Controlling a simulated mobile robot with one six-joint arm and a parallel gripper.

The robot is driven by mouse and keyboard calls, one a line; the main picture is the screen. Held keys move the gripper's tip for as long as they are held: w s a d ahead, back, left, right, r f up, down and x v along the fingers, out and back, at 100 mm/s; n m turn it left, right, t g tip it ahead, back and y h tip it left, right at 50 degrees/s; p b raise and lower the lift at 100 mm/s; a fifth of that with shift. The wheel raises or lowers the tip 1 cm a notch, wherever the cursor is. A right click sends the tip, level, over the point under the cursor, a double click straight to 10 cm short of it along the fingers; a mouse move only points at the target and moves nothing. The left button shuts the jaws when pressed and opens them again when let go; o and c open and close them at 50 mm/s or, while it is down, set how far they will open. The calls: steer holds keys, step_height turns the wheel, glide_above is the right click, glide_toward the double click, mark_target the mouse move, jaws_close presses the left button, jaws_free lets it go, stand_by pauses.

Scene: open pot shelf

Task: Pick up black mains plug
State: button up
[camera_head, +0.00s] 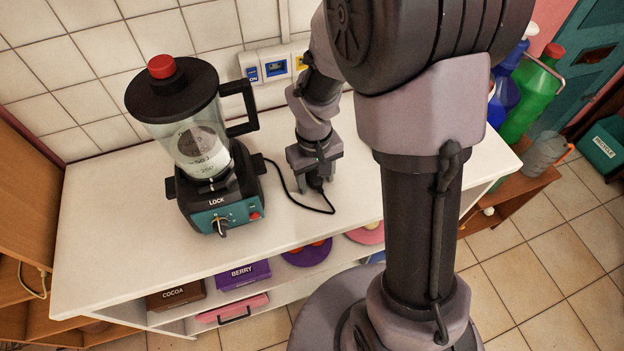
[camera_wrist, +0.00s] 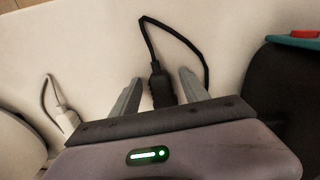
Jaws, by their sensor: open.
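The black mains plug (camera_wrist: 161,88) lies on the white counter in the wrist view, between the two fingers of my open gripper (camera_wrist: 158,88). Its body shows apart from both fingers, nearer the right one. Its black cord (camera_wrist: 186,36) loops away over the counter. In the head view the plug (camera_head: 316,184) is mostly hidden under my gripper (camera_head: 314,178), which points down at the counter. The cord (camera_head: 292,196) runs from there to the blender (camera_head: 205,150), which has a black lid with a red cap and a teal base.
A white plug with a white cord (camera_wrist: 62,112) lies to the left in the wrist view. Wall sockets (camera_head: 275,66) are on the tiled wall behind. The counter (camera_head: 110,235) is clear at the left. Green and blue bottles (camera_head: 530,95) stand at the right.

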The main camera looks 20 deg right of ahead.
steer(key=shift+c, duration=0.2)
jaws_close()
steer(key=shift+r, duration=0.1)
